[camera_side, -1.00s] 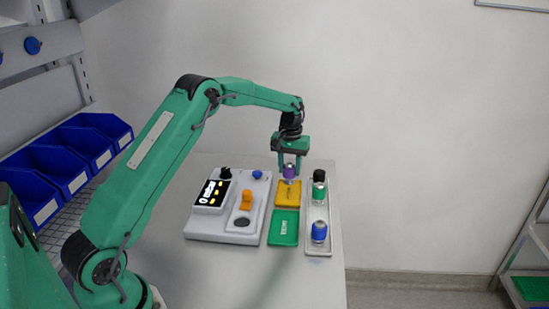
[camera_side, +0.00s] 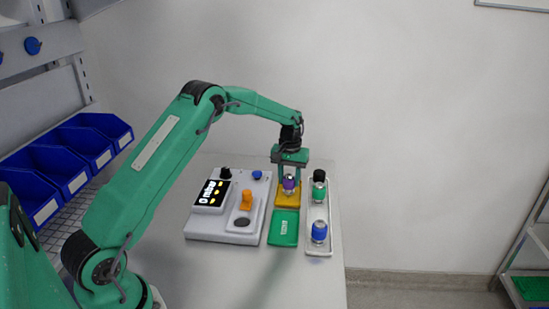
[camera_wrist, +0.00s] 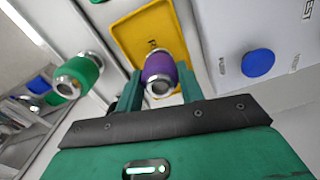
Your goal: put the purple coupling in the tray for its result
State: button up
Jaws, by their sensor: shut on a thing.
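My gripper (camera_side: 289,182) is shut on the purple coupling (camera_side: 289,184), which has metal ends. In the side view the coupling is upright at the yellow tray (camera_side: 286,203), low over it; I cannot tell whether it touches the tray floor. The wrist view shows the purple coupling (camera_wrist: 158,68) between my fingers, with the yellow tray (camera_wrist: 128,28) behind it. The green tray (camera_side: 285,228) lies just in front of the yellow one and is empty. The test device (camera_side: 217,225) has a lit screen (camera_side: 211,195) reading "0 mbar" with yellow marks.
A white rack (camera_side: 318,249) on the right holds a black-topped coupling (camera_side: 319,176), a green coupling (camera_side: 318,192) and a blue coupling (camera_side: 319,232). The device carries an orange clamp (camera_side: 246,200) and a blue button (camera_side: 257,175). Blue bins (camera_side: 68,165) stand at left.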

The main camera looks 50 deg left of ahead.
aim_at(289, 175)
jog(key=o, duration=1.1)
jog(key=shift+f, duration=0.1)
jog(key=shift+o, duration=0.2)
notch_tip(289, 175, up, 12)
jog(key=shift+r, duration=0.2)
